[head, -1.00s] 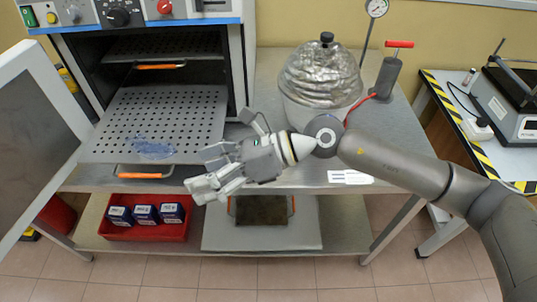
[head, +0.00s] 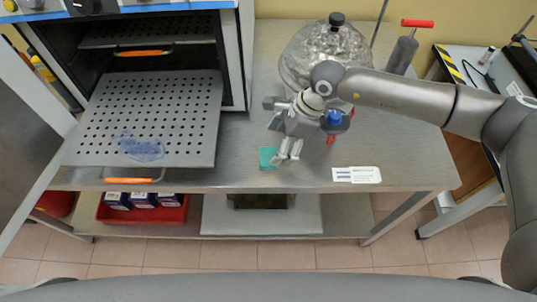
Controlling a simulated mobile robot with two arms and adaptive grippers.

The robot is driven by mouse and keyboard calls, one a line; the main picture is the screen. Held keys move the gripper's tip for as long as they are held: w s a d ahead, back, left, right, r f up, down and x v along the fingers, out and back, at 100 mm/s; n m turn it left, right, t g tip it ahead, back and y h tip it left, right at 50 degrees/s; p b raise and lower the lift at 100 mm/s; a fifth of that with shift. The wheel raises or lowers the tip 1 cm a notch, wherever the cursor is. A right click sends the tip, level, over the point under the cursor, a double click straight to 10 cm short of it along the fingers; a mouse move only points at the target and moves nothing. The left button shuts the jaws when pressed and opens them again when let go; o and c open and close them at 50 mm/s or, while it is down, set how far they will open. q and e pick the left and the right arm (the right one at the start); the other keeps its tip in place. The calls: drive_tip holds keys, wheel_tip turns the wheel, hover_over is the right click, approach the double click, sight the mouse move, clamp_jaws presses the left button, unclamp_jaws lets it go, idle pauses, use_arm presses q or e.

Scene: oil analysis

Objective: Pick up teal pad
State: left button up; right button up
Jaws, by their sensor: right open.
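The teal pad (head: 267,158) is a small flat square on the steel table, near its front edge and right of the pulled-out oven tray. My right gripper (head: 288,152) points down just right of the pad, with its fingers at or over the pad's right side. It is open, with nothing seen between its fingers. Whether the fingers touch the pad cannot be told. My left gripper is not in view.
The perforated tray (head: 195,128) with a blue mesh patch (head: 140,147) sticks out of the open oven. A foil-wrapped vessel (head: 318,48) stands behind my gripper. A white label (head: 356,174) lies at the table's front right. A red bin (head: 150,214) sits on the shelf below.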

sight(269, 156)
drive_tip(key=x, duration=0.1)
drive_tip(key=p+x, duration=0.1)
drive_tip(key=x, duration=0.2)
drive_tip(key=shift+s+a+p, duration=0.35)
drive_tip(key=shift+a+p, duration=0.05)
drive_tip(key=shift+f, duration=0.35)
drive_tip(key=shift+c, duration=0.6)
drive_tip(key=c, duration=0.5)
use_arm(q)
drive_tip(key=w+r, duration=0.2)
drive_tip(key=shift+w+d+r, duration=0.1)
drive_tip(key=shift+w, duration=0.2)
use_arm(e)
drive_tip(key=c, duration=0.3)
